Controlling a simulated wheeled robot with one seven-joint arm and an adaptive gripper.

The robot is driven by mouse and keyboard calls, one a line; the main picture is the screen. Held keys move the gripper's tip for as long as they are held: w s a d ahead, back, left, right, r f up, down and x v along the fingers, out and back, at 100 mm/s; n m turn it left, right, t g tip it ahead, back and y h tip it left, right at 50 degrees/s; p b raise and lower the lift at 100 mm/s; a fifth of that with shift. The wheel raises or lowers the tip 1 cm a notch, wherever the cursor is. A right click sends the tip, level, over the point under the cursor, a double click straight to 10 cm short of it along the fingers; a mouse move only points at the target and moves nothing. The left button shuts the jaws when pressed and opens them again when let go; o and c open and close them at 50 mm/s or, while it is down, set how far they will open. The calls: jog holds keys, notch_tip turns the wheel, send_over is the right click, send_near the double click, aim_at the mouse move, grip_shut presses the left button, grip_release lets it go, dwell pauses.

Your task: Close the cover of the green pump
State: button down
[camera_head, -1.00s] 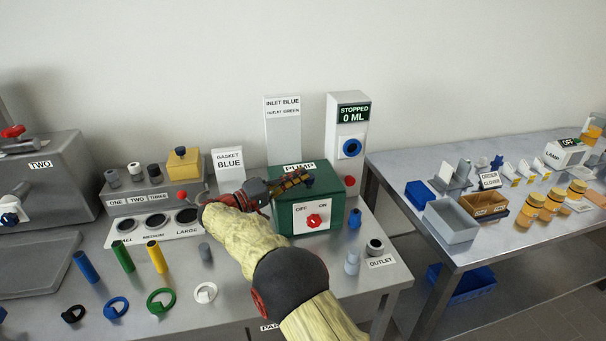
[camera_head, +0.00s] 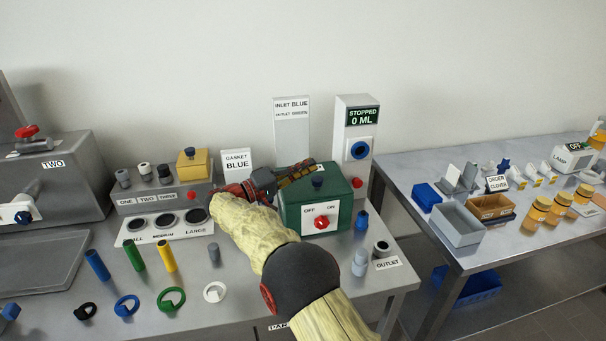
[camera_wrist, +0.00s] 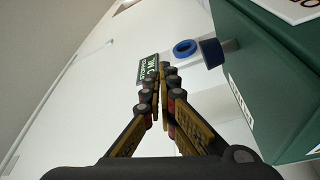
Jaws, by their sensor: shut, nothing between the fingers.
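The green pump (camera_head: 291,218) is a box on the left table with a white OFF/ON plate and a red knob (camera_head: 321,222) on its front. Its green cover (camera_head: 338,184) carries a dark blue knob (camera_head: 317,183) and appears to lie down on the body; I see no clear gap. In the wrist view, the pump's green side (camera_wrist: 270,75) fills the right, with the cover's knob (camera_wrist: 212,53) sticking out from it. My gripper (camera_head: 308,166) is shut and empty, above the back left of the cover. It also shows in the wrist view (camera_wrist: 160,80). The fingers hide the cover's rear edge.
A tall white panel (camera_head: 355,185) reading STOPPED 0 ML stands behind the pump at right, and an INLET BLUE sign (camera_head: 292,140) behind it. A GASKET BLUE sign (camera_head: 236,160) stands at left. Blue and grey plugs stand right of the pump.

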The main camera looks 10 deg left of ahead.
jog(key=s+a+f+p, duration=0.3)
jog(key=a+f, duration=0.1)
jog(key=a, duration=0.4)
jog(key=d+r+g+y, duration=0.1)
jog(key=d+r+g, duration=0.4)
jog(key=d, duration=0.9)
jog(key=s+d+r+g+y, duration=0.1)
jog(key=s+d+r+y, duration=0.1)
jog(key=s+d, duration=0.45)
jog(key=s+d+r+g+y, duration=0.1)
jog(key=s+d+r+y, duration=0.15)
jog(key=d, duration=0.75)
jog(key=s+d+m+g+y, duration=0.15)
jog(key=s+d, duration=0.25)
jog(key=s, duration=0.4)
jog(key=s+d+g+y, duration=0.1)
jog(key=s+d+y, duration=0.2)
jog(key=s+d, duration=0.35)
jog(key=s+a+f+m+t+y, duration=0.1)
jog(key=s+f+y, duration=0.1)
jog(key=s, duration=0.8)
jog(key=s+a+f+m+t+y, duration=0.1)
jog(key=s+f, duration=0.4)
jog(key=s, duration=0.5)
jog(key=shift+t+y, duration=0.35)
jog(key=shift+y, duration=0.55)
